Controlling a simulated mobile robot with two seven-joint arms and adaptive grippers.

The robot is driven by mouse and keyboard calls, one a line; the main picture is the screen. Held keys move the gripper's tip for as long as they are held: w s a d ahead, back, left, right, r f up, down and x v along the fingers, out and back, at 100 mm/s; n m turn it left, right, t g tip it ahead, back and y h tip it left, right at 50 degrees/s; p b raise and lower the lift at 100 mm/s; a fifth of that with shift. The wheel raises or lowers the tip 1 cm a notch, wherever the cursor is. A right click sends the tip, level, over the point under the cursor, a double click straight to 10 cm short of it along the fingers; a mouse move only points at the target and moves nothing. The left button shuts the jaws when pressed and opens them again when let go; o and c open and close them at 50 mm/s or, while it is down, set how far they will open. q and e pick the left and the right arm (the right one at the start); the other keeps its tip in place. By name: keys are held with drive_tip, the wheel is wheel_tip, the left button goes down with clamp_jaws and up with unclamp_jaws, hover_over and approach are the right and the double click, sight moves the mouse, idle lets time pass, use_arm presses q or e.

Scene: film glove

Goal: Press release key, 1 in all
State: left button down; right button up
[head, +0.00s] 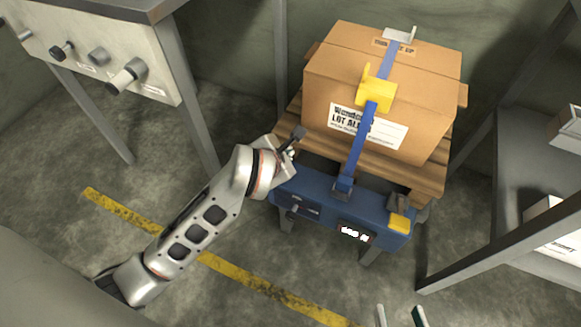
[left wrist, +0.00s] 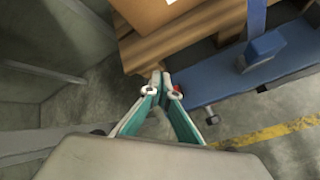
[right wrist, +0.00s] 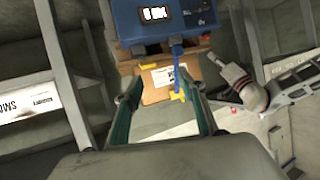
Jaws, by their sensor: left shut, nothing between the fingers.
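A blue strapping machine (head: 322,207) stands in front of a pallet; a blue strap (head: 357,150) rises from it over the carton (head: 388,85). I cannot tell which part is the release key. A small red part (left wrist: 178,89) shows beside my left fingertips in the left wrist view, partly hidden by them. My left gripper (head: 293,143) is shut and empty at the machine's left end by the pallet; it also shows in the left wrist view (left wrist: 160,78). My right gripper (right wrist: 163,92) is open and empty; its fingertips (head: 399,316) show at the head view's bottom edge.
A yellow block (head: 376,94) sits on the strap at the carton's front. A wooden pallet (head: 410,178) bears the carton. A grey control panel (head: 110,55) is at upper left, and a shelf (head: 515,245) stands at right. Floor in front is clear.

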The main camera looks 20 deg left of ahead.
use_arm(q)
wheel_tip(320, 180, down, 3)
drive_tip(key=shift+s+f+b, duration=0.15)
drive_tip(key=shift+f+b, duration=0.05)
drive_tip(key=shift+b, duration=0.45)
drive_tip(key=shift+f+b, duration=0.4)
drive_tip(key=shift+f, duration=0.2)
drive_tip(key=shift+w, duration=0.2)
use_arm(e)
drive_tip(key=a+m, duration=0.1)
drive_tip(key=s+a+f+m, duration=0.1)
drive_tip(key=a+m, duration=0.1)
drive_tip(key=shift+s+a+f+y, duration=0.15)
drive_tip(key=shift+s+a+y, duration=0.15)
drive_tip(key=shift+a, duration=0.05)
use_arm(q)
drive_tip(key=shift+f, duration=0.15)
use_arm(e)
drive_tip(key=shift+f, duration=0.15)
use_arm(q)
drive_tip(key=shift+f, duration=0.3)
use_arm(e)
drive_tip(key=shift+s+f, duration=0.1)
drive_tip(key=shift+f, duration=0.1)
use_arm(q)
drive_tip(key=shift+f, duration=0.15)
